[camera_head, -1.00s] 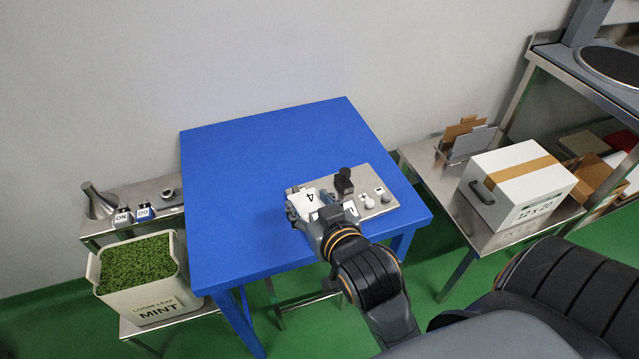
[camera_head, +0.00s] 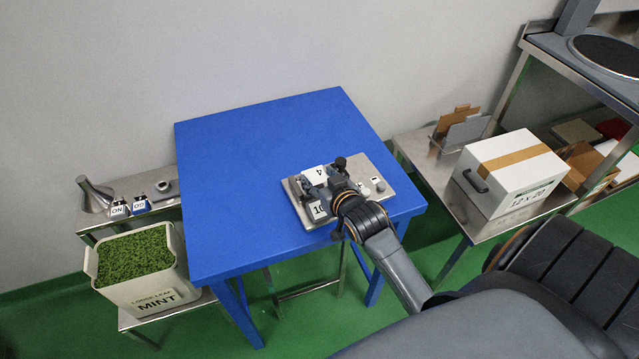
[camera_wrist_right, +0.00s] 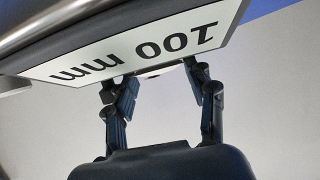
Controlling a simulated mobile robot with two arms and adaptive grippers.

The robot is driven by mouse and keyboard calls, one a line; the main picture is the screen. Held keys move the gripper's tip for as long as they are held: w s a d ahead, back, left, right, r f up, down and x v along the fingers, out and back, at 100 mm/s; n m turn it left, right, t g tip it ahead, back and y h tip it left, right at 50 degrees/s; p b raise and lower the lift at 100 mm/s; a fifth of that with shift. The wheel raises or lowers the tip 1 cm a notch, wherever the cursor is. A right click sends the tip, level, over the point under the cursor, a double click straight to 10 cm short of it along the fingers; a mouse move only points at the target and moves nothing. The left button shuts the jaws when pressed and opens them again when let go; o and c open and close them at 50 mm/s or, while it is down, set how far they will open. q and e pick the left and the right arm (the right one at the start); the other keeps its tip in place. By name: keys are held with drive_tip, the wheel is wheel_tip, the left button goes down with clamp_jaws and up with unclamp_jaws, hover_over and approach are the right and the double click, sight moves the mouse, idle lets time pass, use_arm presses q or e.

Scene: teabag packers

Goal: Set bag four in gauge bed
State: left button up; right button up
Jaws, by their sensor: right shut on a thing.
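Bag four (camera_head: 313,174), a small white piece marked 4, is at my right gripper (camera_head: 324,187), over the left part of the steel gauge (camera_head: 363,172) on the blue table. The gauge has a dark upright knob (camera_head: 341,163) and a white front sign (camera_head: 318,210), which reads 100 mm in the right wrist view (camera_wrist_right: 150,45). In that view my right gripper (camera_wrist_right: 163,88) has its fingertips close under the sign, and only a pale sliver shows between them. I cannot tell whether the bag touches the bed. My left gripper is not in view.
The blue table (camera_head: 250,160) is otherwise clear. A white carton (camera_head: 510,175) stands on a steel side table at right.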

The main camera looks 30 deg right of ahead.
wheel_tip(320, 180, down, 2)
drive_tip(key=shift+a, duration=0.1)
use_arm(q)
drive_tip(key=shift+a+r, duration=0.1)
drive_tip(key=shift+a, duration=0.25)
use_arm(e)
drive_tip(key=shift+f, duration=0.1)
drive_tip(key=shift+s+f, duration=0.15)
drive_tip(key=shift+f, duration=0.2)
drive_tip(key=o, duration=0.3)
drive_tip(key=shift+f, duration=0.25)
drive_tip(key=shift+o, duration=0.2)
